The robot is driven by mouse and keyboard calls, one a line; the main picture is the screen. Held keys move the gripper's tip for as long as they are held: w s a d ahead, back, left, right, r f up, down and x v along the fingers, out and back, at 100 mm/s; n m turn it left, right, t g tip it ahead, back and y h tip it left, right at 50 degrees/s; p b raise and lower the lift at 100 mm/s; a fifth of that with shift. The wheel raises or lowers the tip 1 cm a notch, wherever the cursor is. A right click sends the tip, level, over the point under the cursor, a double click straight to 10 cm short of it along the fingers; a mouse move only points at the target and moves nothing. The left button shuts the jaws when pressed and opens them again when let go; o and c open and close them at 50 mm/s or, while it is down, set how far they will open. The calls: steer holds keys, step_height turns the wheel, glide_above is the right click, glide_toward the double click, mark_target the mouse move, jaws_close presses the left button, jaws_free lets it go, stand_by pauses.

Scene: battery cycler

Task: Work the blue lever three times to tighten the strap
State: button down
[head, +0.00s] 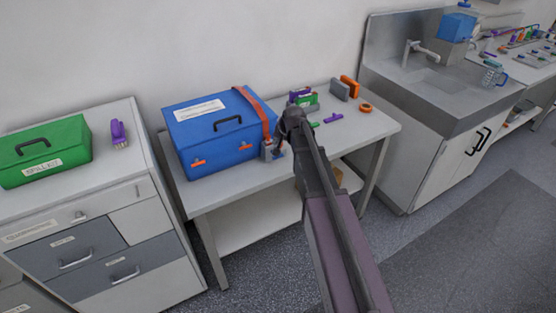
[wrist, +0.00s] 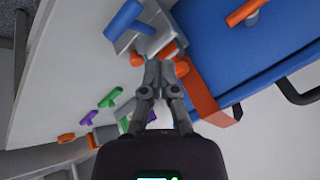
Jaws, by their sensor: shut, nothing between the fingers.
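The blue case (head: 210,140) stands on the grey table with an orange strap (head: 255,107) over its right end. A grey ratchet buckle (head: 268,151) sits low on the case's right side. In the wrist view the blue lever (wrist: 124,20) sticks out from the grey ratchet (wrist: 152,36), and the orange strap (wrist: 200,90) runs beside it. My gripper (wrist: 158,66) is shut and empty, its tips close to the ratchet and small orange parts (wrist: 182,66). I cannot tell whether they touch. In the head view my gripper (head: 286,128) is beside the case's right end and hides part of the ratchet area.
Right of my gripper, the table (head: 375,126) holds small coloured clamps, grey and orange blocks and an orange ring (head: 366,108). A green box (head: 45,152) and purple item (head: 118,134) are on the left cabinet. A sink unit (head: 440,90) stands right.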

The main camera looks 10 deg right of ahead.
steer(key=shift+s+d+f+b, duration=0.1)
steer(key=shift+s+f+b, duration=0.1)
steer(key=shift+f+b, duration=0.45)
steer(key=shift+s+f+b, duration=0.15)
steer(key=shift+f+b, duration=0.25)
steer(key=shift+f, duration=0.3)
steer(key=shift+s+d+f+b, duration=0.1)
steer(key=shift+s+f+b, duration=0.15)
steer(key=shift+f+b, duration=0.6)
steer(key=shift+s+f+b, duration=0.2)
steer(key=shift+f+b, duration=0.65)
stand_by(2.9)
steer(key=shift+r, duration=0.15)
stand_by(0.6)
steer(key=shift+w+r+p, duration=0.25)
steer(key=shift+r+p, duration=0.55)
steer(key=shift+p, duration=0.1)
steer(key=shift+w+r+p, duration=0.2)
steer(key=shift+r+p, duration=0.55)
steer(key=shift+p, duration=0.1)
